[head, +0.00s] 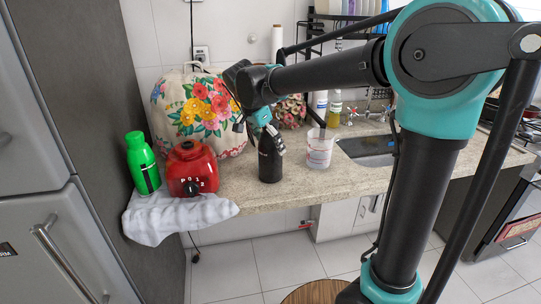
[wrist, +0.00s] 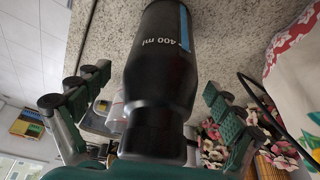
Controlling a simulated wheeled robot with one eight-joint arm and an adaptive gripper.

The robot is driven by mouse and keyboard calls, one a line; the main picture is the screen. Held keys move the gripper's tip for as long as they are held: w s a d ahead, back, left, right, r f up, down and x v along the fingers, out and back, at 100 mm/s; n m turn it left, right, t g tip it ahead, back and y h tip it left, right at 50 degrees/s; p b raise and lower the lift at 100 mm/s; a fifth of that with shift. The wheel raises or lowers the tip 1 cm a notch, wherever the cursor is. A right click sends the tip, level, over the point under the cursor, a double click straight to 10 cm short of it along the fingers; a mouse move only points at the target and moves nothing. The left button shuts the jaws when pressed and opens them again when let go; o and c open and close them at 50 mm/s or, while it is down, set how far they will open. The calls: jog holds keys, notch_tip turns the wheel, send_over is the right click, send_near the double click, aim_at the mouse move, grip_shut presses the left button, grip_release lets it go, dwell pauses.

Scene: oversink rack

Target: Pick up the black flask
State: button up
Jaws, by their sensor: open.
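The black flask (head: 270,160) stands upright on the speckled counter in the head view, between the red blender base and a clear measuring cup. My gripper (head: 262,128) is at the flask's upper part, coming from above and behind it. In the wrist view the flask (wrist: 160,80) fills the middle, with "400 ml" printed on its side. My gripper (wrist: 158,115) is open, with one green-padded finger on each side of the flask. Gaps show between the fingers and the flask. The flask's far end runs out of the top of the wrist view.
The red blender base (head: 192,168) and a green bottle (head: 142,162) stand left, by a grey cloth (head: 178,214) over the counter edge. The measuring cup (head: 319,149) is close on the right, before the sink (head: 368,150). A flowered cover (head: 198,112) stands behind.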

jog(key=shift+w+d+f, duration=0.1)
jog(key=shift+w+f, duration=0.05)
jog(key=shift+f, duration=0.4)
jog(key=c, duration=1.5)
jog(key=shift+o, duration=0.2)
jog(key=shift+r, duration=0.15)
